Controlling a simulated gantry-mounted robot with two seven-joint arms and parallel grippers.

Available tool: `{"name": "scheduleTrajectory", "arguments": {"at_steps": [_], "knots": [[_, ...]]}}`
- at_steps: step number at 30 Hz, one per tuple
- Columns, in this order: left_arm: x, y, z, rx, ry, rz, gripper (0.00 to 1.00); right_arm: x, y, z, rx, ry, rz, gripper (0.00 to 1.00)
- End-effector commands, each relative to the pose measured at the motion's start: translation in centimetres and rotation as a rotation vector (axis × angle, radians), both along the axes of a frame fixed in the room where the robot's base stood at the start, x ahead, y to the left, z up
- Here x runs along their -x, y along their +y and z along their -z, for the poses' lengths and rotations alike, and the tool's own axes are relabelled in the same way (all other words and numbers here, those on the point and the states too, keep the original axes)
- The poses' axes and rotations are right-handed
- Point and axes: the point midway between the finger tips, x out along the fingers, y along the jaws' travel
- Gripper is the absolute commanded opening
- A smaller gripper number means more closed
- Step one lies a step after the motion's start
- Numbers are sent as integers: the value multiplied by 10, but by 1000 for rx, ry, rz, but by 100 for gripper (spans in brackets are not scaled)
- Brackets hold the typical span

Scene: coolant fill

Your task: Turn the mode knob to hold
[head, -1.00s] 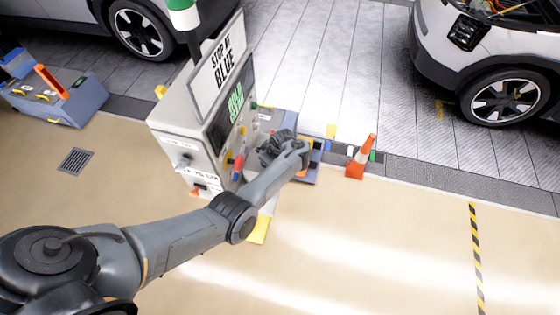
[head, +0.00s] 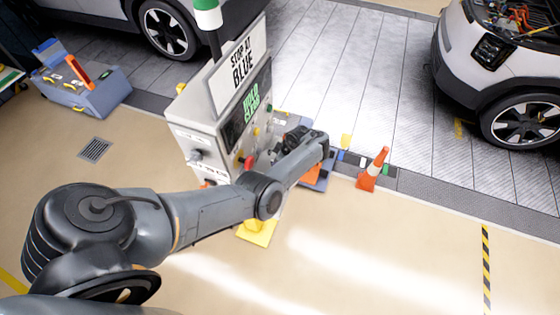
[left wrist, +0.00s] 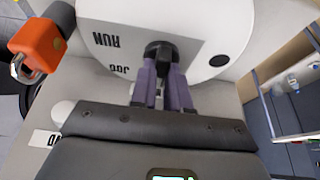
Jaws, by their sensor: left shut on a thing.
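The mode knob (left wrist: 159,48) is a dark knob on a pale round dial plate (left wrist: 205,22) in the left wrist view. The labels RUN and JOG show upside down on the dial's left side. No hold label can be read there. My left gripper (left wrist: 162,88) is shut on the knob, its two purplish fingers close on either side of it. In the head view my left arm reaches to the right side of the control cabinet (head: 200,138), and its fingertips and the knob are hidden. My right gripper is in neither view.
An orange padlock (left wrist: 38,42) hangs beside the dial. The cabinet carries a STOP AT BLUE sign (head: 240,68) and a green-lettered display (head: 250,103). An orange cone (head: 372,170) stands to the right. Cars stand behind. The floor at front right is clear.

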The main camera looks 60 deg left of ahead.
Motion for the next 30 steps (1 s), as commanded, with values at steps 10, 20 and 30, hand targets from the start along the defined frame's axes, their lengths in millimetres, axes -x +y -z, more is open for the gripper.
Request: {"name": "scheduleTrajectory", "arguments": {"at_steps": [10, 20, 30], "knots": [[1, 1, 0, -2, 0, -6, 39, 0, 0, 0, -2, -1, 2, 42], [0, 0, -1, -1, -1, -3, 42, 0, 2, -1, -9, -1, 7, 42], [-9, -12, -42, 0, -2, -3, 42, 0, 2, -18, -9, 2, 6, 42]]}}
